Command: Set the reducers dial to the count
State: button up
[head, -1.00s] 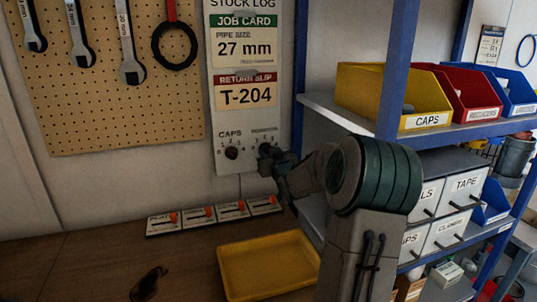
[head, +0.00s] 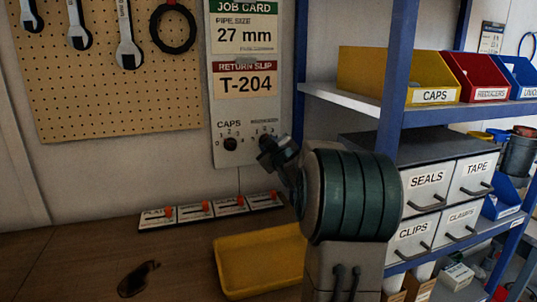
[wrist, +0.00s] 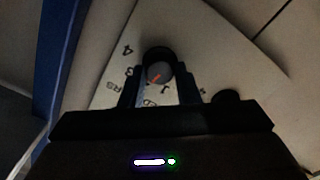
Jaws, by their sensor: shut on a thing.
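The stock log board (head: 221,112) hangs on the wall, with the caps dial (head: 230,144) at its lower left. My gripper (wrist: 158,86) is shut on this dial, one finger on each side. In the head view my gripper (head: 272,152) hides most of the dial.
Bins for caps (head: 410,80), reducers (head: 474,80) and unions (head: 520,78) stand on the right shelf. Labelled drawers (head: 428,185) sit below. A yellow tray (head: 258,262) and several orange-handled switches (head: 205,211) lie on the bench.

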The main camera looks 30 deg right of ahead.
jog(key=shift+n+b, duration=0.45)
jog(key=shift+n, duration=0.15)
jog(key=o, duration=1)
jog(key=v, duration=1.3)
jog(key=shift+s+a, duration=0.1)
jog(key=shift+s, duration=0.3)
